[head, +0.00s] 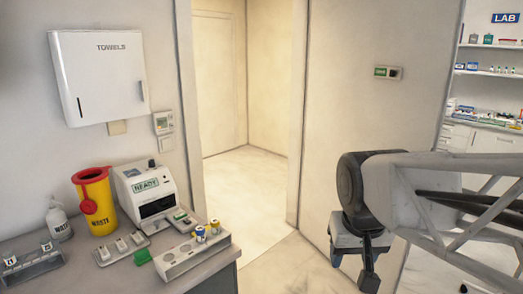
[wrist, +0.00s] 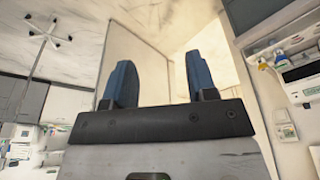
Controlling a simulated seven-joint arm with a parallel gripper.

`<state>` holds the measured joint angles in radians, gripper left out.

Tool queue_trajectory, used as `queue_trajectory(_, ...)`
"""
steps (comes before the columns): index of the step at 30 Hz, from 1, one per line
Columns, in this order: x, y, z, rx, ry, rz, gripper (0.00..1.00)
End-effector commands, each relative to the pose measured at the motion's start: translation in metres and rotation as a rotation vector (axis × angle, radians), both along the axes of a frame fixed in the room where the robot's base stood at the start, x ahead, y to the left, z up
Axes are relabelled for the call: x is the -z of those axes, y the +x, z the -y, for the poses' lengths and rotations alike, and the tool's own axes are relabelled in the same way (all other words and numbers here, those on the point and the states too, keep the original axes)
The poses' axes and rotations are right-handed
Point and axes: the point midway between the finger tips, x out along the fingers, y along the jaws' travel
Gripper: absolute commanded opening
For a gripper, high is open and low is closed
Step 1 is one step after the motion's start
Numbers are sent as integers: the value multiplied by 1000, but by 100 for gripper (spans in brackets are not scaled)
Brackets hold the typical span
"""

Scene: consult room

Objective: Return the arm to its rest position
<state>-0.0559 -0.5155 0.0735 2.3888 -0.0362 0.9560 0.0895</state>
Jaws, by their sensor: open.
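My gripper (wrist: 158,88) shows in the wrist view with its two blue fingers apart and nothing between them. The fingertips are not clear in the head view.
At the left, a counter (head: 205,275) holds a yellow waste bin (head: 97,205), a white device marked READY (head: 150,190), a rack (head: 190,255) with vials, and a pump bottle (head: 58,222). A towel dispenser (head: 100,80) hangs above. The doorway floor (head: 240,190) is clear.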

Motion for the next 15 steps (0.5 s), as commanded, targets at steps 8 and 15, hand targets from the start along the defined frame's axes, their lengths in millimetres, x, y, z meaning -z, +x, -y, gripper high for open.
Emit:
queue_trajectory(8, 36, -60, 16, 4, 6, -6, 52)
queue_trajectory(15, 49, -77, 20, 4, 7, -8, 52)
